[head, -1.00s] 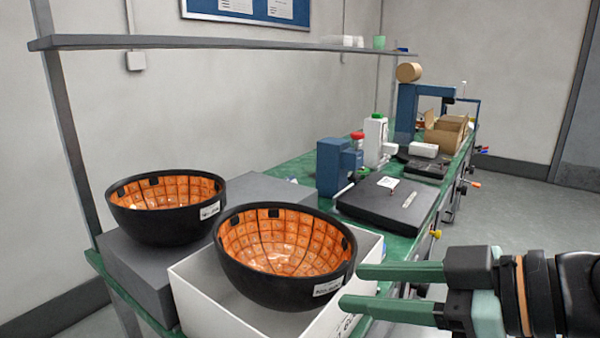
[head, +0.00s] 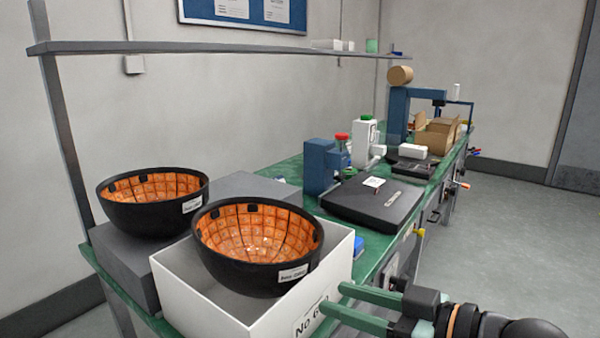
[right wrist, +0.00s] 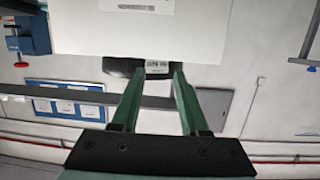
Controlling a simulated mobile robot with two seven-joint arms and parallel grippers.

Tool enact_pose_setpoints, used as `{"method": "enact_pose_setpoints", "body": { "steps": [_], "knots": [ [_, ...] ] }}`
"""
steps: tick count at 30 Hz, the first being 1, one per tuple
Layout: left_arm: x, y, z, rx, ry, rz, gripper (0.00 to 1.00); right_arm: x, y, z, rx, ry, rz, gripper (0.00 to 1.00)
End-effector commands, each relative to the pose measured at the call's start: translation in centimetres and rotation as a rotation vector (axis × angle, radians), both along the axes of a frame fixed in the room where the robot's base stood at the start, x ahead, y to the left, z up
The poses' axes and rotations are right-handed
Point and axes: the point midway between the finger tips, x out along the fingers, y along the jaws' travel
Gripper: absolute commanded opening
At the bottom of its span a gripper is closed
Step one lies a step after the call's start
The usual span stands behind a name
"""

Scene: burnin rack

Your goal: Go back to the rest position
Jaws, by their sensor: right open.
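My right gripper (head: 335,300) is at the lower right of the head view, its two green fingers apart and empty. It is beside the right front side of a white box (head: 205,315) marked "NO GO". In the right wrist view, the open fingers (right wrist: 155,75) show with nothing between them; the white box (right wrist: 140,30) fills the top. A black bowl with an orange tiled inside (head: 258,245) sits in the white box. My left gripper is not in view.
A second black bowl (head: 152,200) stands on a grey block (head: 125,260) at the left. A black flat device (head: 372,204), a blue device (head: 320,165) and a white bottle (head: 366,140) stand on the green bench. Open floor (head: 500,240) lies to the right.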

Motion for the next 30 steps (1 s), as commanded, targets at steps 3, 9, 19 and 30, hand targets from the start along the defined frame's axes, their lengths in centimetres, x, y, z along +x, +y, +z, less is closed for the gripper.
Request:
{"method": "enact_pose_setpoints", "body": {
  "steps": [3,9,19,30],
  "knots": [
    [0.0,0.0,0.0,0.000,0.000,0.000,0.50,1.3,-0.3,-4.4,0.055,0.044,-0.077,0.44],
    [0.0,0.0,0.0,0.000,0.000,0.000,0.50,1.8,-1.9,-12.3,0.085,0.106,-0.234,0.44],
    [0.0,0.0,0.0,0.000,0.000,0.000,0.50,-3.4,-5.6,-26.8,-0.026,0.235,-0.485,0.44],
    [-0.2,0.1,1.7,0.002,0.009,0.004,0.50,-11.4,-8.3,-33.8,-0.205,0.342,-0.604,0.44]
  ]
}}
